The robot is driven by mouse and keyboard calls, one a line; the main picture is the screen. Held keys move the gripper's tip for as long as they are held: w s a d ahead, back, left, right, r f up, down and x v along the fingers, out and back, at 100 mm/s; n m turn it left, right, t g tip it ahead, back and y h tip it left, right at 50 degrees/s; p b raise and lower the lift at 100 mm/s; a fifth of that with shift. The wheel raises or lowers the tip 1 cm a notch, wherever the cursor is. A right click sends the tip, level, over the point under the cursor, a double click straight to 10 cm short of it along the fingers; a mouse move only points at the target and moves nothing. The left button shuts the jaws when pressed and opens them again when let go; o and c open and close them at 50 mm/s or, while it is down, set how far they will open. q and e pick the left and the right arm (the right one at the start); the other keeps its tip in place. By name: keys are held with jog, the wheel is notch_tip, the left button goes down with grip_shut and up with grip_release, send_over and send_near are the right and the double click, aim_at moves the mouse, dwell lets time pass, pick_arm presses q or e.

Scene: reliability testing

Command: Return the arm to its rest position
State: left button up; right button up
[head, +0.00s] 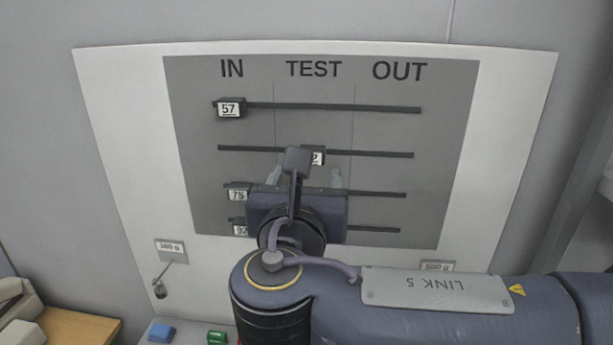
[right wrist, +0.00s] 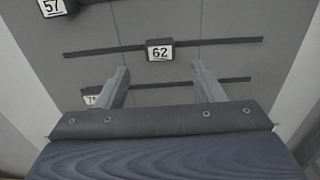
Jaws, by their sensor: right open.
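My right arm reaches in from the right in the head view. Its gripper (head: 306,177) is in front of the grey panel (head: 390,85), around the lower middle of the board. In the right wrist view the two fingers of the gripper (right wrist: 160,80) are spread apart with nothing between them. In the head view this block (head: 318,158) is partly hidden behind my wrist, in the TEST column. My left gripper is not in view.
Blocks marked 57 (head: 229,109) and 75 (head: 238,194) sit in the IN column, with another partly hidden block (head: 240,230) below. The OUT side of the rails is clear. A small lever (head: 161,288) hangs at lower left. Blue (head: 161,332) and green (head: 217,338) items lie below.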

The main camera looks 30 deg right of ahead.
dwell(0.3)
jog(key=s+d+f+m+g+y, duration=0.25)
jog(key=d+f+m+g, duration=0.2)
jog(key=f, duration=0.55)
jog(key=s+d+f+m+g+y, duration=0.2)
jog(key=s+d+f+m+g, duration=0.15)
jog(key=f+m, duration=0.4)
jog(key=s+a+f+m+y, duration=0.4)
jog(key=f+m, duration=0.1)
jog(key=m, duration=0.4)
jog(key=s+a+f+m+g+y, duration=0.1)
jog(key=s+a+f+m+y, duration=0.3)
jog(key=m, duration=0.6)
notch_tip(320, 180, down, 2)
jog(key=shift+a+f+y, duration=0.2)
jog(key=shift+a+y, duration=0.15)
jog(key=shift+y, duration=0.3)
jog(key=shift+s, duration=0.1)
